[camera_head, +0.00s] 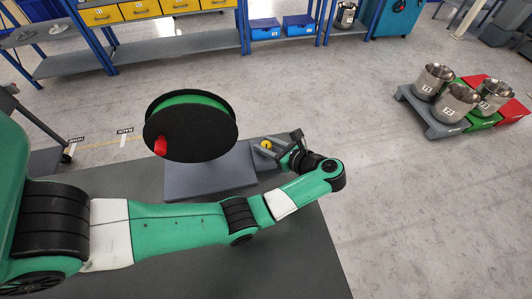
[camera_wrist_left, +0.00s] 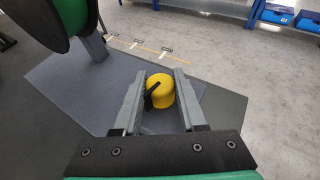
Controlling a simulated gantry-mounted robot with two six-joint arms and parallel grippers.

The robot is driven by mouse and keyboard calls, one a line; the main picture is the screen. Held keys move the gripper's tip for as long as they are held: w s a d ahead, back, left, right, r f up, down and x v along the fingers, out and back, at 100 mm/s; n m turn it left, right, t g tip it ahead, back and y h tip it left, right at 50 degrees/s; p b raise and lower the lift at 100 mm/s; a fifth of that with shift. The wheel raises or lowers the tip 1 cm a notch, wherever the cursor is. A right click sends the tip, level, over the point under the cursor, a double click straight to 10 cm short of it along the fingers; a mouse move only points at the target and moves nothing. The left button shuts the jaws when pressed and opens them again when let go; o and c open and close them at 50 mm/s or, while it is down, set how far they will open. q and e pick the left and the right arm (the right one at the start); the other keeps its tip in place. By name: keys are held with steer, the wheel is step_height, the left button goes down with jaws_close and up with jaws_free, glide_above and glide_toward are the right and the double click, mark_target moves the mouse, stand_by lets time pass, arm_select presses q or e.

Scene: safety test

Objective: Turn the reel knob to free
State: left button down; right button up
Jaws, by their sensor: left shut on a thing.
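A large black reel (camera_head: 192,142) with green line wound on it stands on a grey base plate (camera_head: 208,178). A red handle (camera_head: 160,147) sits on the reel's near face. The yellow round reel knob (camera_head: 266,145) is right of the reel. In the left wrist view, the knob (camera_wrist_left: 160,91) shows a black pointer on top, angled along its left side. My left gripper (camera_head: 264,147) is shut on the knob, one finger on each side of it, as the left wrist view (camera_wrist_left: 164,78) shows. My right gripper is not in view.
The dark table (camera_head: 250,265) lies under my left arm. Small printed labels (camera_head: 125,131) lie along a yellow floor line. Metal pots (camera_head: 456,101) stand on a low platform (camera_head: 422,113) at right. Shelves (camera_head: 205,39) line the back. The floor between is clear.

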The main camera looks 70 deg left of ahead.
arm_select(q)
steer(key=shift+r+p, duration=0.4)
steer(key=shift+p, duration=0.4)
steer(key=shift+f+n+g+h+p, duration=0.1)
steer(key=shift+n+g+h+p, duration=0.2)
steer(key=shift+n+g+p, duration=0.15)
steer(key=shift+f+n+g+h, duration=0.25)
steer(key=shift+n+g+h, duration=0.15)
steer(key=shift+n+g, duration=0.2)
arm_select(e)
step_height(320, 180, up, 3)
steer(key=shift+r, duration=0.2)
arm_select(q)
steer(key=shift+r+n+g, duration=0.2)
steer(key=shift+n+g, duration=0.05)
steer(key=shift+n, duration=0.1)
steer(key=shift+c, duration=2.3)
jaws_free()
steer(key=shift+f, duration=0.1)
